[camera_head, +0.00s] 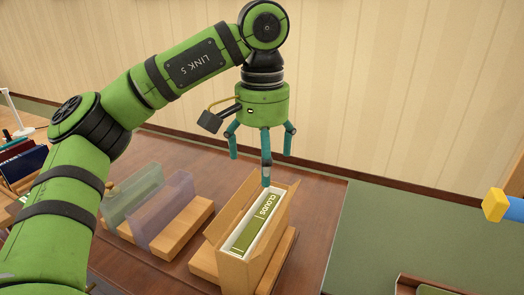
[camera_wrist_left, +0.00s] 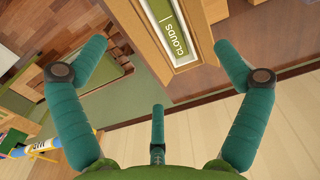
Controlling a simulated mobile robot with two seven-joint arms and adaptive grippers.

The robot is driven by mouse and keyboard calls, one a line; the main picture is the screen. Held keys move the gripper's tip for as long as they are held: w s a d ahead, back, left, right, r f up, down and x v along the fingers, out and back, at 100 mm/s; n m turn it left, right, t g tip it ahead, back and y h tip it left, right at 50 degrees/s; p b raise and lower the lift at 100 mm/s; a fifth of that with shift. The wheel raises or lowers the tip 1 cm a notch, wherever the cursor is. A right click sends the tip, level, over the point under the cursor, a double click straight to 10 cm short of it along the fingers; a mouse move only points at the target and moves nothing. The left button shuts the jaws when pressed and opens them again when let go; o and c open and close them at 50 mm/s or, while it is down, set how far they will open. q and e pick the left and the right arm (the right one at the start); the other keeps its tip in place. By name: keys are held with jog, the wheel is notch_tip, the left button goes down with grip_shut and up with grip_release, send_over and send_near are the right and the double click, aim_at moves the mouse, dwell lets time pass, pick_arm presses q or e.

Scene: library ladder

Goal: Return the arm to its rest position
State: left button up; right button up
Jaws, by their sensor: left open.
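My left arm comes in from the left in the head view. Its gripper (camera_head: 263,150), with teal fingers, points down above the far end of an open cardboard box. The fingers are spread and hold nothing. A green book marked CLOUDS (camera_head: 257,222) lies in a white-lined slot of the cardboard box (camera_head: 240,272). In the left wrist view the CLOUDS book (camera_wrist_left: 177,32) shows ahead of the open fingers (camera_wrist_left: 160,70), apart from them. My right gripper is not in view.
Two translucent dividers, one green (camera_head: 132,194) and one purple (camera_head: 163,207), stand on wooden blocks left of the box. More books (camera_head: 22,162) stand at the far left. A yellow-tipped blue object (camera_head: 495,205) is at the right edge. The green surface (camera_head: 385,225) looks clear.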

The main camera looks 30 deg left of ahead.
pick_arm(q)
jog(key=shift+r, duration=0.65)
jog(key=shift+r, duration=0.1)
